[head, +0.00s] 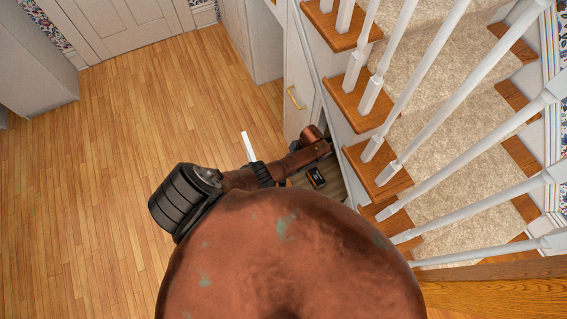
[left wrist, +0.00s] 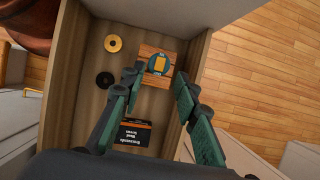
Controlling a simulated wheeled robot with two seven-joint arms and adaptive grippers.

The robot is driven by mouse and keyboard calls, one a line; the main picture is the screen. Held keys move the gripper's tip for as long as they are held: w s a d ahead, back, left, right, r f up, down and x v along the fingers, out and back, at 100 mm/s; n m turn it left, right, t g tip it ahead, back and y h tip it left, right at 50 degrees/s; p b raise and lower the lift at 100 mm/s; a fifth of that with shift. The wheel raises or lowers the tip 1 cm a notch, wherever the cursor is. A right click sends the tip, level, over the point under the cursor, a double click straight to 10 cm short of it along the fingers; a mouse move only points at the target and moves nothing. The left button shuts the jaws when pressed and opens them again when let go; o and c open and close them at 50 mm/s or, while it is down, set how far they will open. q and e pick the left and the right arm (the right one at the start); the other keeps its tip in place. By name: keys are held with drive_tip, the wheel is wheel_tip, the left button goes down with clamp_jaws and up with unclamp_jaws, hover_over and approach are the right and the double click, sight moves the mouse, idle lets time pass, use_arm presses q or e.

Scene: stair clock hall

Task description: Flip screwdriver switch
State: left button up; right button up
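A wooden block (left wrist: 147,101) with a round teal plate and a yellow piece (left wrist: 160,64) in its middle, which looks like the switch, lies in an open drawer (left wrist: 60,90) in the left wrist view. No separate screwdriver can be made out. My left gripper (left wrist: 160,73) is open, its two teal fingers apart over the drawer. The fingertips appear on either side of the teal plate; I cannot tell how far above it they are. In the head view my copper arm hides the gripper and most of the drawer. My right gripper is not in view.
The drawer also holds a brass ring (left wrist: 113,43), a black ring (left wrist: 104,80) and a labelled dark box (left wrist: 132,134), which also shows in the head view (head: 316,178). Stairs with white balusters (head: 440,80) stand close on the right. The wooden floor (head: 120,140) at left is clear.

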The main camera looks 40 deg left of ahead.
use_arm(q)
drive_tip(key=b+x, duration=0.1)
drive_tip(key=x, duration=0.5)
drive_tip(key=shift+s+a+f+b, duration=0.15)
drive_tip(key=shift+f+b, duration=0.15)
drive_tip(key=shift+b, duration=0.1)
drive_tip(key=shift+c, duration=0.4)
clamp_jaws()
